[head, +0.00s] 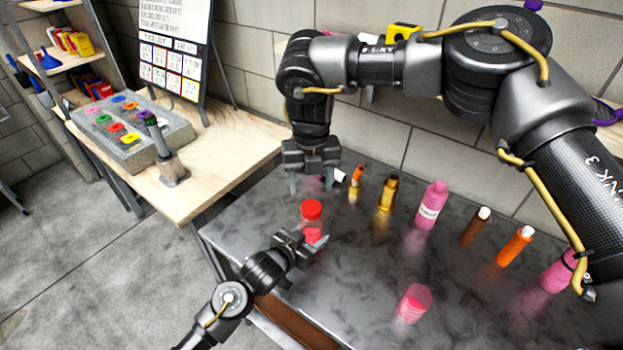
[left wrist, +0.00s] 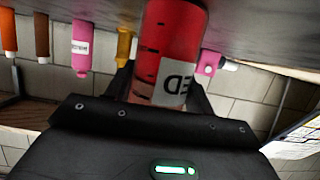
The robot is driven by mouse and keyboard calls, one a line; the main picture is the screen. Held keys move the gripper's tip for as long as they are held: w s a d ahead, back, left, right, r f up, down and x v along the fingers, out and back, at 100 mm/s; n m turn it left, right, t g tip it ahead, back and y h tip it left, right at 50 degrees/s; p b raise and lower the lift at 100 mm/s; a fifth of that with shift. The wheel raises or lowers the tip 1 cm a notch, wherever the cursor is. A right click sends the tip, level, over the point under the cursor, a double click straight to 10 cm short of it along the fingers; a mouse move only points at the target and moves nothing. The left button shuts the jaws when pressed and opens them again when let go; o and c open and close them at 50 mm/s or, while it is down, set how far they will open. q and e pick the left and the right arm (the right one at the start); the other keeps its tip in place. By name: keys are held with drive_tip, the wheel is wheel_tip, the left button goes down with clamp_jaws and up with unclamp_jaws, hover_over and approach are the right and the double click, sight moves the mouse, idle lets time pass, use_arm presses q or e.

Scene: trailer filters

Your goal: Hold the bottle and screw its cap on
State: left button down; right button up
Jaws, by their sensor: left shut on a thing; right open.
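The bottle (head: 312,232) stands at the left part of the dark metal table, clear with red contents. My left gripper (head: 303,243) is shut around the bottle's body from the lower left. In the left wrist view the bottle (left wrist: 170,50) fills the space between the fingers, its label upside down with "ED" readable. My right gripper (head: 312,182) is open and empty, pointing down above and slightly behind the cap, apart from it.
A pink-red container (head: 413,303) stands at the front of the metal table (head: 360,270). Several bottles line the back, including a pink one (head: 431,205) and an orange one (head: 514,246). A wooden bench (head: 220,150) with a grey tray (head: 150,140) is at left.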

sight(311, 207)
wheel_tip(311, 207, down, 8)
drive_tip(key=shift+r, duration=0.25)
drive_tip(key=c, duration=1)
drive_tip(key=o, duration=1.2)
drive_tip(key=shift+c, duration=0.2)
drive_tip(key=shift+r, duration=0.15)
wheel_tip(311, 207, up, 12)
use_arm(q)
drive_tip(key=shift+c, duration=2.3)
unclamp_jaws()
